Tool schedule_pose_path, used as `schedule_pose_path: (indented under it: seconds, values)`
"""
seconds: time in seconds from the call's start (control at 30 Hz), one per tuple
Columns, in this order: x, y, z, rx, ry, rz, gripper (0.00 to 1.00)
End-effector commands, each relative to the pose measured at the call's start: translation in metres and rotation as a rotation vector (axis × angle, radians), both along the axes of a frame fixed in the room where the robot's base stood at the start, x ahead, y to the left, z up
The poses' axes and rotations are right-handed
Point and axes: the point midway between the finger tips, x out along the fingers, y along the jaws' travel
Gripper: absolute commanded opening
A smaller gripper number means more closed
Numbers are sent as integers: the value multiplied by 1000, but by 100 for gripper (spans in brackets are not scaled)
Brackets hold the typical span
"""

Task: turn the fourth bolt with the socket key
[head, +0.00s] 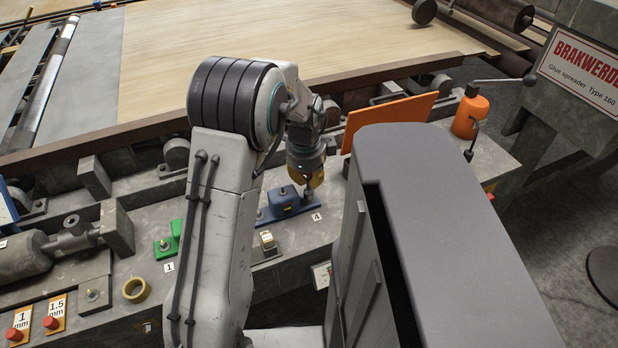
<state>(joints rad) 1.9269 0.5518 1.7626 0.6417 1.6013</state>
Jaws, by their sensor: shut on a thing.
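My gripper (308,178) is in the middle of the head view, pointing down over the blue block, and is shut on the socket key. Only a short grey metal piece of the socket key (308,193) shows below the yellow part of the gripper. The key stands about upright at the right end of the blue block (283,203), beside the label "4". The fourth bolt is hidden under the key, and I cannot tell whether the key sits fully on it. A green block (163,248) with label "1" stands to the left, partly behind my arm.
An orange plate (390,115) stands upright behind my gripper, with an orange bottle (470,112) to its right. A small pale block (268,241) lies in front of the blue block. A yellow ring (136,290) and red buttons (52,322) are at left. My grey body blocks the right foreground.

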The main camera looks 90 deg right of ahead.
Motion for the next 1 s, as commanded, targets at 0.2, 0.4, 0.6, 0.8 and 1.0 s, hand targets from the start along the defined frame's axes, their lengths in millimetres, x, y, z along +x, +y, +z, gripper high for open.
schedule_pose_path:
  seconds: [0.2, 0.4, 0.6, 0.8, 1.0]
  values:
    - [0, 0, 4, -1, 0, 0, 0]
    - [0, 0, 4, -1, 0, 0, 0]
    - [0, 0, 5, -1, 0, 0, 0]
    - [0, 0, 7, -1, 0, 0, 0]
    - [0, 0, 10, -1, 0, 0, 0]
